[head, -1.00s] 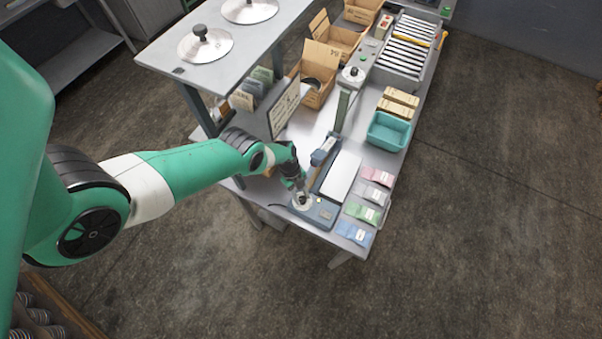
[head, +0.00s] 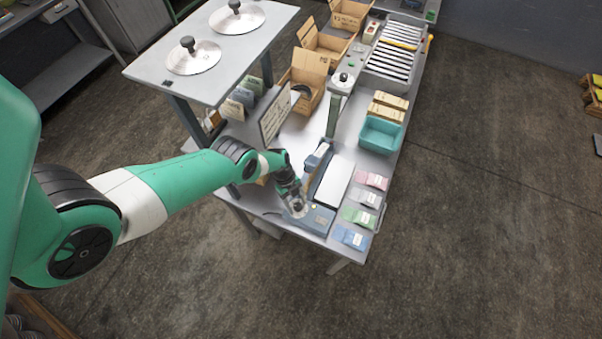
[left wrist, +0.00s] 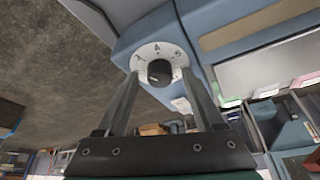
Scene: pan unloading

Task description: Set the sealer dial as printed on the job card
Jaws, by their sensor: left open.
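The sealer (head: 321,219), a blue-grey machine, sits at the near end of the bench. Its dial shows in the left wrist view as a white disc (left wrist: 147,50) with dark marks around a black knob (left wrist: 159,72). The marks are too small to read surely, and so is the setting. My left gripper (left wrist: 160,78) is open, with one finger on each side of the knob; contact cannot be told. In the head view the left gripper (head: 296,204) is over the dial and partly hides it. A white printed board (head: 275,117), possibly the job card, stands behind; its print is unreadable.
Coloured packets (head: 359,217) lie along the bench's right edge. A teal bin (head: 381,134), cardboard boxes (head: 303,80) and a roller rack (head: 391,62) stand farther back. A raised shelf (head: 215,75) with round lids is at the upper left.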

